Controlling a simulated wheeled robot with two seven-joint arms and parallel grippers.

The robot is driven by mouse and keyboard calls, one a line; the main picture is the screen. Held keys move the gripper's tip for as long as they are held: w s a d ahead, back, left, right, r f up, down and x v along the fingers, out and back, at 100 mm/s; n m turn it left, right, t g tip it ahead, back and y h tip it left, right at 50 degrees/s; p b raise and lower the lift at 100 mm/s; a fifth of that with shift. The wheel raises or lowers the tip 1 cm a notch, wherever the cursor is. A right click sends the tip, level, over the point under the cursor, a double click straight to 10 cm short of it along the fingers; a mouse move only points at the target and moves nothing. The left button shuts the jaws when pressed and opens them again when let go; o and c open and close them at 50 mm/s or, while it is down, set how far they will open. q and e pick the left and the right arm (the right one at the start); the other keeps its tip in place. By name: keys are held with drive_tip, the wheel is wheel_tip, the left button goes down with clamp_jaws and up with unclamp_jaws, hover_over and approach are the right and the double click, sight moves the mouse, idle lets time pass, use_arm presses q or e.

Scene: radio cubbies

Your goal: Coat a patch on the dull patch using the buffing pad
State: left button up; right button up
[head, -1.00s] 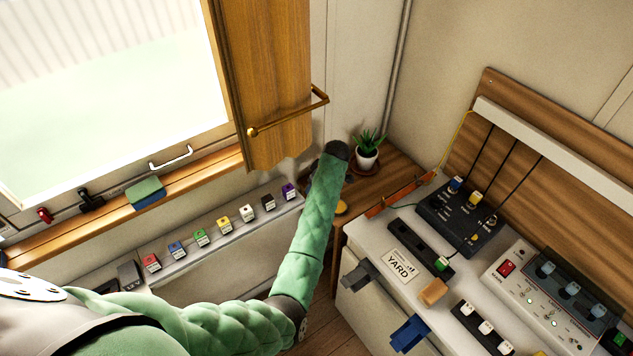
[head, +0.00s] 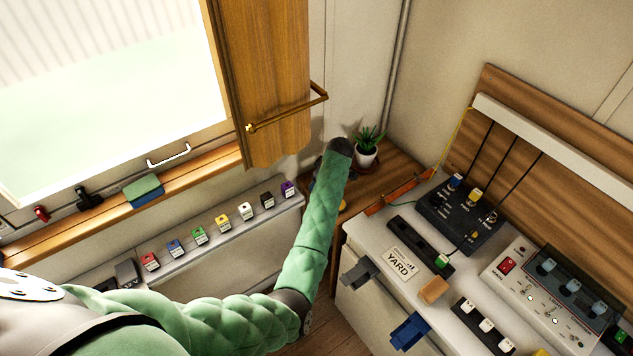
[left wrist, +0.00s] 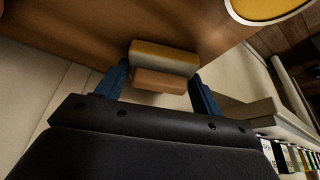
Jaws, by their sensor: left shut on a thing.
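In the left wrist view my left gripper (left wrist: 160,80) has its blue fingers shut on a small block, which I take to be the buffing pad (left wrist: 166,60). The block has a pale face, a gold-coloured far edge and an orange-brown near part. It is over or against a brown wooden surface (left wrist: 80,28); I cannot tell whether they touch. In the head view my left arm reaches to the wooden corner shelf (head: 398,172), and the arm hides the gripper and pad. I cannot make out a dull patch. My right gripper is not in view.
A round yellow item with a pale rim (left wrist: 268,8) is near the pad at upper right. A potted plant (head: 367,148) stands beside my left wrist. A wooden panel with a brass rail (head: 290,112) hangs close by. The control desk (head: 375,232) is to the right.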

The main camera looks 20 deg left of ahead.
use_arm(q)
drive_tip(key=shift+w+d, duration=0.65)
drive_tip(key=shift+w, duration=0.15)
drive_tip(key=shift+w+d+f+b, duration=0.1)
drive_tip(key=shift+w+d+b, duration=0.5)
drive_tip(key=shift+w, duration=0.15)
drive_tip(key=shift+w+d+b, duration=0.45)
drive_tip(key=shift+w+d, duration=0.1)
drive_tip(key=shift+w, duration=0.2)
drive_tip(key=shift+w+d+b, duration=0.5)
drive_tip(key=shift+w+d, duration=0.05)
drive_tip(key=shift+w, duration=0.15)
drive_tip(key=shift+w+d+b, duration=0.5)
drive_tip(key=shift+w, duration=0.2)
drive_tip(key=shift+f, duration=0.1)
drive_tip(key=shift+f, duration=0.1)
